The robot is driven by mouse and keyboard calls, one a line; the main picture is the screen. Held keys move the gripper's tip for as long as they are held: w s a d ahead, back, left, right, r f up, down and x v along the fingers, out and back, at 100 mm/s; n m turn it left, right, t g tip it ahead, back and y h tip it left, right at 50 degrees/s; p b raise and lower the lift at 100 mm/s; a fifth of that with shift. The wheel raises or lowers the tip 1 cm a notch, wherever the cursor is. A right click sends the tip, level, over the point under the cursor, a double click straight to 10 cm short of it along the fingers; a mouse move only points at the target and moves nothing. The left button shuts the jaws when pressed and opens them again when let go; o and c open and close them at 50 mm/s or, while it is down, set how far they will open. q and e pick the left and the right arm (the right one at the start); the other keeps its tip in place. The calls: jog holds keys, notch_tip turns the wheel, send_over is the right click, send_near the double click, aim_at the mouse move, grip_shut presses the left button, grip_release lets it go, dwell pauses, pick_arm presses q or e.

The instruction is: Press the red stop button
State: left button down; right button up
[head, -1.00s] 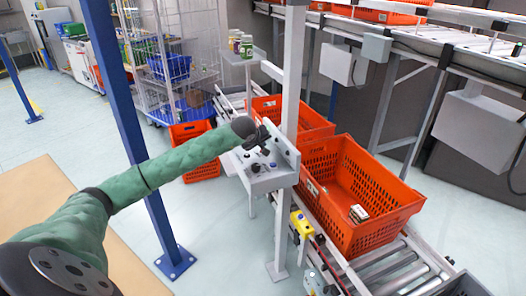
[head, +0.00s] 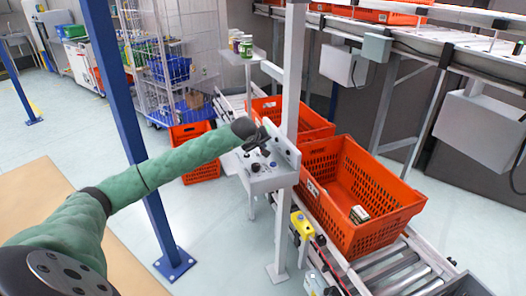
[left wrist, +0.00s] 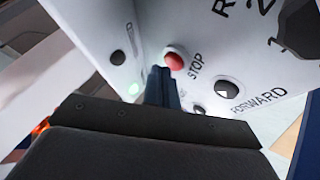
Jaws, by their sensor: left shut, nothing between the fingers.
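The red stop button (left wrist: 174,61) shows in the left wrist view on a white control panel (left wrist: 215,50), beside the word STOP. My left gripper (left wrist: 160,72) is shut and empty, and its fingertips are just beside the button's lower left edge in that view. I cannot tell whether they touch it. In the head view the left gripper (head: 262,143) is over the control box (head: 270,180), and the red button cannot be made out there. My right gripper is not in view.
A black button (left wrist: 225,87) marked FORWARD, another dark button (left wrist: 118,57) and a lit green light (left wrist: 134,90) are close by on the panel. A grey post (head: 292,90) stands right beside the box. An orange tote (head: 355,235) sits on the roller conveyor (head: 395,268).

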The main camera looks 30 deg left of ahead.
pick_arm(q)
jog(key=shift+f+b, duration=0.5)
jog(key=shift+b, duration=0.1)
dwell(0.7)
jog(key=shift+r, duration=0.15)
dwell(0.3)
jog(key=shift+r, duration=0.75)
jog(key=shift+r, duration=0.15)
jog(key=shift+r, duration=2.4)
